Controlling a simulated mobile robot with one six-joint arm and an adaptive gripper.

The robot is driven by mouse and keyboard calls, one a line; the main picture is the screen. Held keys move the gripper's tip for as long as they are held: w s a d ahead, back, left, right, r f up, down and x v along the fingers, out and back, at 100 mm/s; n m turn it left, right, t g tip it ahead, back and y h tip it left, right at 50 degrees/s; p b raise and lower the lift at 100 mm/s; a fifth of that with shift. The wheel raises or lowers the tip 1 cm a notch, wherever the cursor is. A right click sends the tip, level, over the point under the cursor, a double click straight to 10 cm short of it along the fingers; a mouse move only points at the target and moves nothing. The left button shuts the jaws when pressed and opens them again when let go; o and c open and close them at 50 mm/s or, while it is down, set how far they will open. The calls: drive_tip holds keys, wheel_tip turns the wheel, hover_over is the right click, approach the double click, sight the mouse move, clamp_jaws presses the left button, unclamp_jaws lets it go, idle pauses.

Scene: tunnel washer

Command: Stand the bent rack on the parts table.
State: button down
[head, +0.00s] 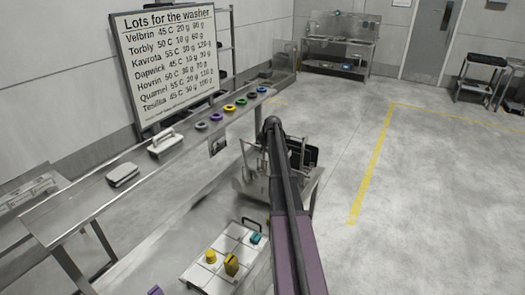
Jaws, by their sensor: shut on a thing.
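My arm reaches up the middle of the head view, and its dark far joint hides what lies behind it. My gripper's fingertips cannot be made out; they are hidden behind the arm. A silver metal frame (250,187) with thin uprights and a dark panel (311,153) shows on both sides of the arm. I cannot tell whether this is the bent rack, or whether it is held or standing. A metal bench (340,44) stands at the back wall and a small table (484,86) at the right; neither is marked as the parts table.
A long steel counter (90,204) on the left bears several coloured rings (228,108) and pale blocks (124,174). A lot board (165,58) stands behind it. A tray (199,273) with yellow and teal pieces is near the front. Open floor (430,200) lies right of a yellow line.

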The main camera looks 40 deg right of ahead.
drive_tip(key=shift+f+b, duration=0.75)
idle(0.9)
drive_tip(key=shift+f+b, duration=1.15)
idle(0.8)
drive_tip(key=c, duration=0.7)
unclamp_jaws()
drive_tip(key=shift+r, duration=0.1)
drive_tip(key=shift+a, duration=0.1)
